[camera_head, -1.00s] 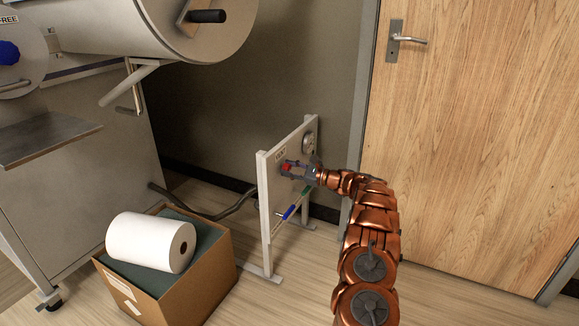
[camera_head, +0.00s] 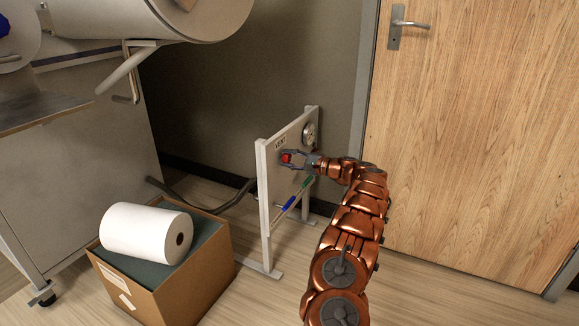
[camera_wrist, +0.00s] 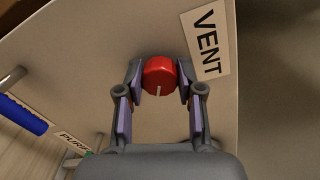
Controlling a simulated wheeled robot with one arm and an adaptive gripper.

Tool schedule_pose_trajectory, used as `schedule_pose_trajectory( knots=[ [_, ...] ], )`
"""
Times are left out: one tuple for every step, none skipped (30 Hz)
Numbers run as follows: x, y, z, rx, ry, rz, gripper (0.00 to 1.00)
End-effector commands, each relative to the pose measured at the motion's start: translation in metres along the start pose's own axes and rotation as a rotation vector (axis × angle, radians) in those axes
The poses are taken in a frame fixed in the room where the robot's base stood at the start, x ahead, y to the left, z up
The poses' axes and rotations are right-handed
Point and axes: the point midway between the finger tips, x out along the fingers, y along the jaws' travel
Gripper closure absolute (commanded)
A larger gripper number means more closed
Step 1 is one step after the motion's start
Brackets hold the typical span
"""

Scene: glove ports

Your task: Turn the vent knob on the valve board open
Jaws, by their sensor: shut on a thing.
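The valve board (camera_head: 265,215) is a pale upright panel on two posts with feet, standing on the floor in the middle of the head view. The red vent knob (camera_head: 286,158) sits on its upper part, beside the VENT label (camera_wrist: 207,42). In the wrist view the knob (camera_wrist: 159,77) is round with a pale pointer line toward the bottom of the picture. My gripper (camera_head: 292,160) faces the board, and in the wrist view its fingers (camera_wrist: 160,84) are shut on the knob, one pad at each side.
Blue (camera_head: 289,202) and green (camera_head: 307,183) handles sit lower on the board, with a round gauge (camera_head: 309,132) near its far post. A cardboard box (camera_head: 185,290) with a white roll (camera_head: 146,232) stands at left. A wooden door (camera_head: 480,140) is at right.

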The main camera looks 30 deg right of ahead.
Motion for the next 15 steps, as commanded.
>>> schedule_pose_trajectory(
  knots=[
    [0.0014,0.0072,-0.001,-0.041,-0.002,0.003,0.98],
    [0.0009,0.0069,-0.0013,-0.068,-0.001,0.002,0.98],
    [0.0009,0.0066,-0.0012,-0.101,0.0,0.002,0.98],
    [0.0012,0.0066,-0.0009,-0.127,0.0,0.003,0.98],
    [0.0015,0.0066,-0.0007,-0.15,0.0,0.003,0.98],
    [0.0014,0.0067,-0.0008,-0.18,0.001,0.004,0.98],
    [0.0013,0.0067,-0.0008,-0.201,0.002,0.004,0.98],
    [0.0012,0.0067,-0.0008,-0.221,0.003,0.004,0.98],
    [0.0012,0.0067,-0.0007,-0.246,0.003,0.004,0.98],
    [0.0012,0.0067,-0.0008,-0.264,0.004,0.004,0.98],
    [0.0012,0.0067,-0.0007,-0.28,0.004,0.004,0.98],
    [0.001,0.0065,-0.0007,-0.301,0.005,0.004,0.98],
    [0.0008,0.0063,-0.0008,-0.315,0.006,0.004,0.98],
    [0.0007,0.0062,-0.0008,-0.328,0.006,0.004,0.98],
    [0.0006,0.0059,-0.0008,-0.345,0.006,0.004,0.98]
  ],
)
